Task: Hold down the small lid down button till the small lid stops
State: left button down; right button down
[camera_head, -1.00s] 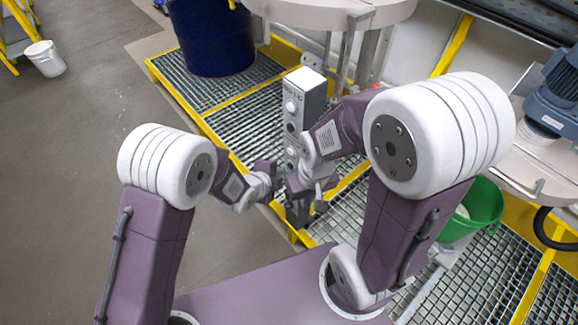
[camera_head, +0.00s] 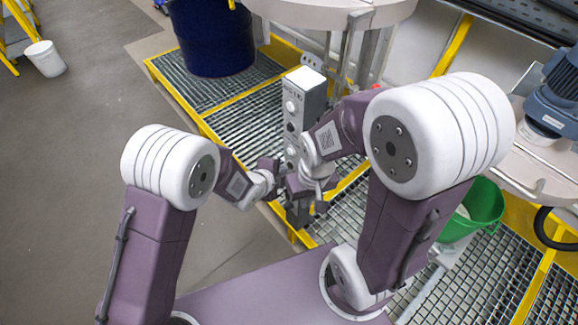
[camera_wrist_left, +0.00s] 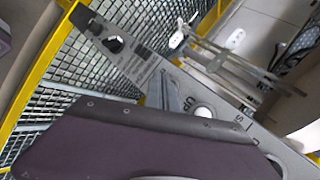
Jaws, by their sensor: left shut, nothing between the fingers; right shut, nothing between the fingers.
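A grey upright control box (camera_head: 303,92) with round knobs and buttons on its face stands at the middle of the head view. In the left wrist view its panel (camera_wrist_left: 145,65) runs diagonally, with a black knob (camera_wrist_left: 115,44) and a pale round button (camera_wrist_left: 203,112). My left gripper (camera_head: 279,170) is shut and empty, close at the lower left of the box. Its narrow fingers (camera_wrist_left: 167,95) lie over the panel near the pale button; contact cannot be told. My right gripper (camera_head: 320,200) is shut and empty, in front of the lower box.
A dark blue drum (camera_head: 212,38) stands on the yellow-edged grating (camera_head: 245,120). A round beige platform (camera_head: 325,12) is behind the box. A green bucket (camera_head: 484,208) and a blue motor (camera_head: 556,95) are at the right. Open floor (camera_head: 95,115) lies left.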

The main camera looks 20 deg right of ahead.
pick_arm(q)
jog(key=shift+w+d, duration=0.15)
jog(key=shift+d, duration=0.25)
dwell(2.1)
dwell(4.5)
jog(key=shift+s+a, duration=0.35)
jog(key=shift+a, duration=0.55)
